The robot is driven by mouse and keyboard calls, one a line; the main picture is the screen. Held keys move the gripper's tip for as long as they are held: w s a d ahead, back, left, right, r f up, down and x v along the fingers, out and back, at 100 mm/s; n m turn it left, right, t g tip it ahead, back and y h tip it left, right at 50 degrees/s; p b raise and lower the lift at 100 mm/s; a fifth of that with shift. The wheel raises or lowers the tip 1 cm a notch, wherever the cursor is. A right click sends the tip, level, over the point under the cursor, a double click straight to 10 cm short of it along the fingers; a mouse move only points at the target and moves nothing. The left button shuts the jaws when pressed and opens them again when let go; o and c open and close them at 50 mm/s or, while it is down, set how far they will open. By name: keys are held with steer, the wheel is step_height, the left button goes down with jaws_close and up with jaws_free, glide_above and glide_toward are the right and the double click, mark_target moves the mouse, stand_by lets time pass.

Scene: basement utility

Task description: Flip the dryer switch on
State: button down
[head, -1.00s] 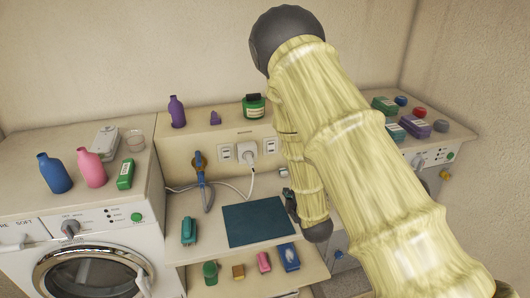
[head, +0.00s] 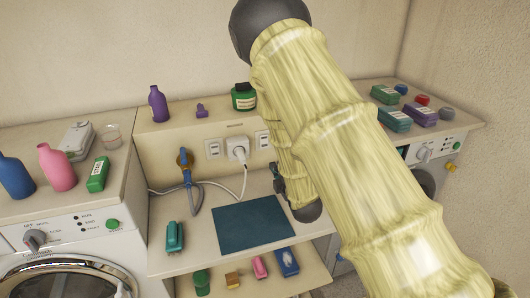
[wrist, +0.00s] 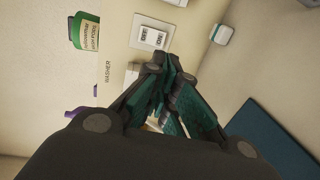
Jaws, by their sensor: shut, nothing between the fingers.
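Two white wall plates flank a white socket on the backboard: a left plate (head: 213,149) and a right plate (head: 262,140). A white plug (head: 238,148) sits in the socket. In the wrist view a plate with dark markings (wrist: 150,36) shows beyond my gripper; its lettering is too small to read. A label on the backboard reads WASHER (wrist: 108,72). I cannot tell which control is the dryer switch. My gripper (wrist: 160,64) is shut and empty, in front of the backboard. In the head view my gripper (head: 278,180) is partly hidden by my arm.
A green jar (head: 243,97) and purple bottle (head: 157,104) stand on the ledge above. A washer (head: 75,245) is at left, another machine (head: 430,160) at right.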

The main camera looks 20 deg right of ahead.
steer(key=a, duration=0.1)
steer(key=p, duration=0.5)
glide_toward(262, 147)
steer(key=w, duration=0.5)
steer(key=shift+w+a+f, duration=0.1)
steer(key=shift+a+f, duration=0.05)
steer(key=shift+a, duration=0.15)
steer(key=shift+w+f+p, duration=0.2)
steer(key=shift+w+p, duration=0.3)
steer(key=shift+w, duration=0.45)
steer(key=shift+f, duration=0.15)
